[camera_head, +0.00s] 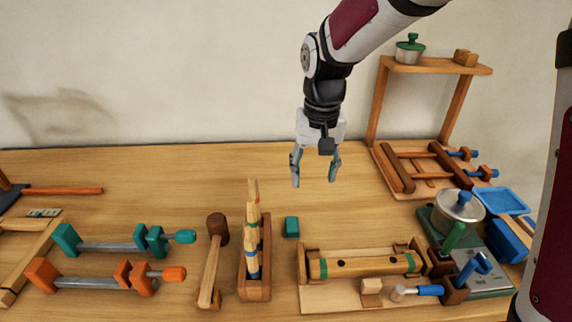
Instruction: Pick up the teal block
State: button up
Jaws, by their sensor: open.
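The teal block (291,227) is a small dark teal cube lying on the wooden table. It sits just right of a wooden rack of chisels and behind a wooden cradle. My gripper (315,181) points down, with its two teal-tipped fingers apart and nothing between them. It hangs above the table, higher in the picture than the block and slightly to its right. The block is fully in view and apart from the gripper.
The chisel rack (255,270) stands close left of the block, with a mallet (211,265) beyond it. A cradle holding a wooden cylinder (362,266) lies in front right. A wooden stand (430,68) rises at the right. Teal (110,245) and orange (92,280) clamps lie left.

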send_over(292, 223)
notch_tip(292, 223, down, 6)
jog(key=shift+g, duration=0.4)
jog(key=f, duration=0.7)
jog(key=shift+s+d+f+p, duration=0.1)
jog(key=shift+s+f+p, duration=0.2)
jog(key=shift+s+p, duration=0.1)
jog(key=shift+w+f+p, duration=0.15)
jog(key=shift+f+p, duration=0.05)
jog(key=shift+f, duration=1.35)
jog(key=shift+w+f+p, duration=0.15)
jog(key=shift+f+p, duration=0.05)
jog(key=shift+f, duration=1.3)
grip_shut()
jog(key=shift+r, duration=0.1)
jog(key=shift+r, duration=0.35)
notch_tip(292, 223, up, 3)
jog(key=shift+d+f+b, duration=0.1)
jog(key=shift+b, duration=0.25)
jog(key=s+d, duration=0.2)
jog(key=d, duration=0.2)
jog(key=s+d+r, duration=0.1)
jog(key=s+d, duration=0.1)
jog(key=d, duration=0.3)
jog(key=s+d+b, duration=0.1)
jog(key=s+d, duration=0.1)
jog(key=d, duration=0.3)
jog(key=shift+s+d+r, duration=0.1)
jog(key=shift+d+r, duration=0.1)
jog(key=shift+d, duration=0.05)
